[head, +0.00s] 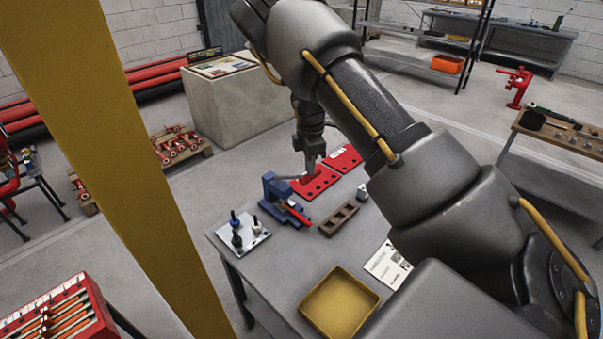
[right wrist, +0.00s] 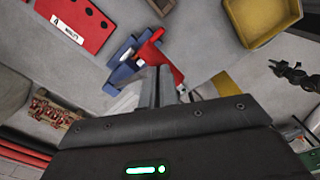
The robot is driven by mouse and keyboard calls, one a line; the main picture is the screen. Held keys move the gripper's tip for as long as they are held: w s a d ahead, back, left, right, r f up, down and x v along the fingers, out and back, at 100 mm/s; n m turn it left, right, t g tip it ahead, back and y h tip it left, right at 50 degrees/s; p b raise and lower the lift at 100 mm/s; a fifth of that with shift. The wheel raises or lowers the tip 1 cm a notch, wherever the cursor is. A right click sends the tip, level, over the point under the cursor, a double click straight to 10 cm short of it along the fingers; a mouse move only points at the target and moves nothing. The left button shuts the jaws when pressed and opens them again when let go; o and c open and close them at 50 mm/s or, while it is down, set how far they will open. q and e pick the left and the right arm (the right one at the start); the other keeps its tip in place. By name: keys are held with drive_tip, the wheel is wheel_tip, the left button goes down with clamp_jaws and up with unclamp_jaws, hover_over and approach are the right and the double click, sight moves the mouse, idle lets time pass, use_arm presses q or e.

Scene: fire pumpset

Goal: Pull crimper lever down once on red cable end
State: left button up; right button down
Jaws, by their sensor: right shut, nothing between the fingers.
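The blue crimper (head: 276,188) stands on the grey table, left of the red perforated boards. It also shows in the right wrist view (right wrist: 124,68), beyond my fingers. A lever with a red grip (right wrist: 150,45) extends from it. A red bar-like piece (head: 298,213) lies at its near side; I cannot tell whether this is the red cable end. My right gripper (head: 310,166) points down just right of the crimper, close to the lever's outer end. Its fingers (right wrist: 161,84) are shut and empty. I cannot tell whether they touch the lever. My left gripper is out of view.
A brown slotted block (head: 339,218), a yellow tray (head: 339,304) and a printed sheet (head: 388,265) lie nearer on the table.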

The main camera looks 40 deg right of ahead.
sight(312, 177)
drive_tip(key=shift+w+f, duration=0.1)
drive_tip(key=shift+f, duration=0.45)
drive_tip(key=shift+s+f+b, duration=0.35)
drive_tip(key=shift+f+b, duration=0.15)
drive_tip(key=shift+f, duration=0.1)
drive_tip(key=shift+s+f+b, duration=0.35)
drive_tip(key=shift+f+b, duration=0.15)
drive_tip(key=shift+f, duration=0.1)
drive_tip(key=shift+s+f+b, duration=0.3)
drive_tip(key=shift+f+b, duration=0.15)
drive_tip(key=shift+f, duration=0.25)
drive_tip(key=shift+s+f+b, duration=0.25)
drive_tip(key=shift+f+b, duration=0.2)
drive_tip(key=shift+f, duration=0.25)
